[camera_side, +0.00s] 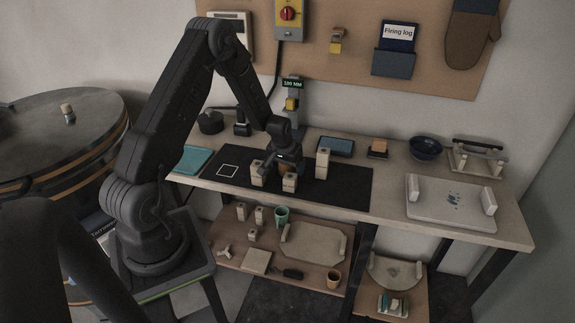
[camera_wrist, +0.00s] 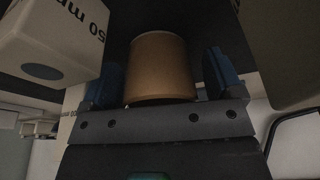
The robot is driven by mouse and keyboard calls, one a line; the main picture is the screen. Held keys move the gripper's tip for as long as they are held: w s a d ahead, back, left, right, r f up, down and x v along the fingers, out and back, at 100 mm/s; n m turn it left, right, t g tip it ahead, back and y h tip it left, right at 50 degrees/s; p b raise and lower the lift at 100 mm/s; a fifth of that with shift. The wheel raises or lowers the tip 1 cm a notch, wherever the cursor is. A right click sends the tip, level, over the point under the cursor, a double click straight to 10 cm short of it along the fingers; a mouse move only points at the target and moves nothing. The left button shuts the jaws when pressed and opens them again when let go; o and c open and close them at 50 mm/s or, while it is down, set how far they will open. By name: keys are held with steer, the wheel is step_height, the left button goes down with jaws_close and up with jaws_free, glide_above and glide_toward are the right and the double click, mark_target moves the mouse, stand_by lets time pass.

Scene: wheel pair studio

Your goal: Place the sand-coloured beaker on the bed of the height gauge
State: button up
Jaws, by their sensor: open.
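The sand-coloured beaker (camera_wrist: 160,66) stands between the two blue-padded fingers of my gripper (camera_wrist: 161,72) in the wrist view. My gripper is open, with a finger on each side of the beaker and visible gaps. In the side view my gripper (camera_side: 284,158) is low over the black mat, among cream blocks. I cannot make out the beaker there. The height gauge (camera_side: 294,112) stands behind my gripper, with a green-lit display and a yellow part on its column. Its bed is largely hidden behind my arm.
Cream blocks (camera_side: 258,174), (camera_side: 290,183) and a taller one (camera_side: 322,163) stand close around my gripper. A block marked 50 mm (camera_wrist: 60,40) is near the left finger. The black mat (camera_side: 345,187) is clear at right. A dark blue bowl (camera_side: 425,148) stands farther right.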

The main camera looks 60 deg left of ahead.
steer(key=v, duration=1.2)
steer(key=shift+r, duration=0.15)
steer(key=s+d+r+m+t, duration=0.1)
steer(key=s+d+r, duration=0.3)
steer(key=d+r, duration=0.4)
steer(key=s+d+r+m+t, duration=0.1)
steer(key=s+d+r+m, duration=0.2)
steer(key=s+d+r, duration=0.2)
steer(key=d+r, duration=0.3)
steer(key=d, duration=0.2)
steer(key=shift+d+r+h, duration=0.3)
steer(key=shift+r+h, duration=0.05)
steer(key=shift+h, duration=0.05)
steer(key=shift+o, duration=0.4)
steer(key=s+d+r+m+t+h, duration=0.1)
steer(key=s+d+r+m, duration=0.1)
steer(key=s+d, duration=0.4)
steer(key=s, duration=0.3)
steer(key=shift+s+m, duration=0.3)
steer(key=shift+r, duration=0.15)
